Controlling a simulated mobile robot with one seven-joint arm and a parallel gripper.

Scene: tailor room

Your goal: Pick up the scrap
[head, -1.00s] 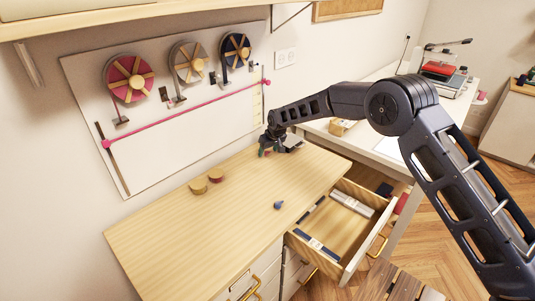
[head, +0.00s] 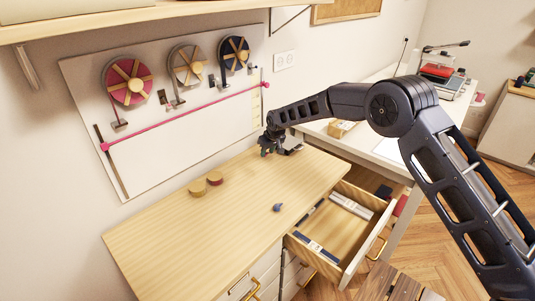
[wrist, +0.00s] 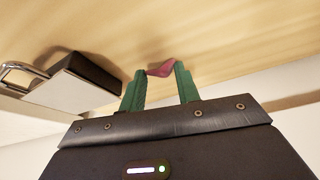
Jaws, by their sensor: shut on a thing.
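The scrap (wrist: 162,69) is a small pink piece, seen between the green fingertips in the wrist view. My gripper (wrist: 160,78) is shut on it, with the wooden worktop behind. In the head view my gripper (head: 267,152) is over the far right end of the wooden worktop (head: 215,228), near the wall. The scrap is too small or hidden to make out there. I cannot tell whether it still touches the worktop.
A dark box with a pale side and metal handle (wrist: 85,82) is close by my gripper. Two round pieces (head: 198,188) and a small blue item (head: 277,207) lie on the worktop. An open drawer (head: 340,230) juts out at the front right. Ribbon reels (head: 128,80) hang on the wall board.

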